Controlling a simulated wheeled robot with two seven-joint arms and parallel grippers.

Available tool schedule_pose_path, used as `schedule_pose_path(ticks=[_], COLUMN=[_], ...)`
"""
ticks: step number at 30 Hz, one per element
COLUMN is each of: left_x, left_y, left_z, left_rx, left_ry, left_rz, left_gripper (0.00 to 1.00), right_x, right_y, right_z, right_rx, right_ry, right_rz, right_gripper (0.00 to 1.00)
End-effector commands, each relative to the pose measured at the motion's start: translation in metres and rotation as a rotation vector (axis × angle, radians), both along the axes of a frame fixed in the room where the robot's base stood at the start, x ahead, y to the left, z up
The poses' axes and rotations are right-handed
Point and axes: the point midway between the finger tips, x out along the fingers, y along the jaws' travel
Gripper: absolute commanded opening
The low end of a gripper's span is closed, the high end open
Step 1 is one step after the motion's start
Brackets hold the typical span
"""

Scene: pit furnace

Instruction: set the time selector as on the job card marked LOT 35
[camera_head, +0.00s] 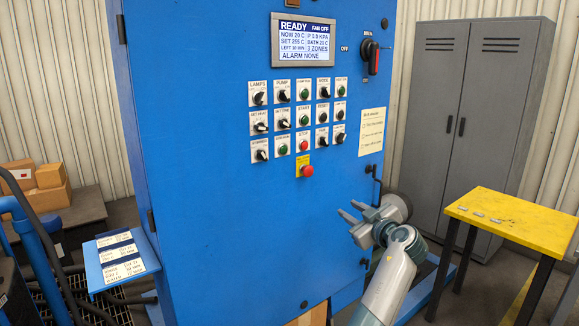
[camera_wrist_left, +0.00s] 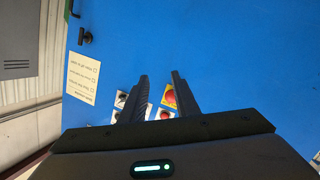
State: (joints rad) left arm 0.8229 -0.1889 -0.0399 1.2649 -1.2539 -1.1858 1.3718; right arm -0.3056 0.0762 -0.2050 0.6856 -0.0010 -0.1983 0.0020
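The blue furnace cabinet carries rows of labelled switches; a black knob with a label that seems to read SET TIME (camera_head: 283,123) is second in the middle row. Its pointer setting is too small to read. Several job cards (camera_head: 124,270) lie on a blue shelf at the left; their lot numbers are too small to read surely. The display (camera_head: 303,42) shows READY, SET 255 C, LEFT 10 MIN. My left gripper (camera_head: 346,207) is open and empty, below and right of the switches. In the left wrist view its fingers are apart, partly covering some switches. My right gripper is not in view.
A red stop button (camera_head: 307,171) sits below the switches; a red-handled main switch (camera_head: 373,57) is upper right. A paper notice (camera_head: 371,131) is on the panel. A yellow table (camera_head: 515,220) and grey locker (camera_head: 470,110) stand right, boxes (camera_head: 45,185) left.

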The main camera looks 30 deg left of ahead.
Motion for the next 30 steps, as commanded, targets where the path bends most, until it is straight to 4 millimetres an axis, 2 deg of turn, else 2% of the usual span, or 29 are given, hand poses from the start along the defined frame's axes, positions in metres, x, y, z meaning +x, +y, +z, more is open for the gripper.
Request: schedule_pose_path(ticks=[1, 3, 6, 9, 12, 15, 30], left_x=[-0.007, -0.024, -0.050, -0.072, -0.085, -0.089, -0.088], left_y=[0.005, 0.012, 0.020, 0.025, 0.028, 0.028, 0.026], left_z=[0.050, 0.106, 0.167, 0.204, 0.223, 0.230, 0.230], left_rx=[-0.024, -0.059, -0.105, -0.139, -0.159, -0.164, -0.163], left_ry=[-0.105, -0.238, -0.398, -0.511, -0.573, -0.594, -0.591], left_rz=[0.058, 0.140, 0.235, 0.300, 0.336, 0.349, 0.346], left_gripper=[0.28, 0.28, 0.28, 0.28, 0.28, 0.28, 0.28], right_x=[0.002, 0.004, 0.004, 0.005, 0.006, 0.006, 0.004], right_y=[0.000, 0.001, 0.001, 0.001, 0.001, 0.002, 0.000], right_z=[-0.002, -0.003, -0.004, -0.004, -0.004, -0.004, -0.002], right_rx=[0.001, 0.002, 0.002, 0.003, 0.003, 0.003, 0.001], right_ry=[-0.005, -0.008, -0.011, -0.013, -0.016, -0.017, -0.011], right_rz=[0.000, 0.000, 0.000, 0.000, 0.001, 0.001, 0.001], right_gripper=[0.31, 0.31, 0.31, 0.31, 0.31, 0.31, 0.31])
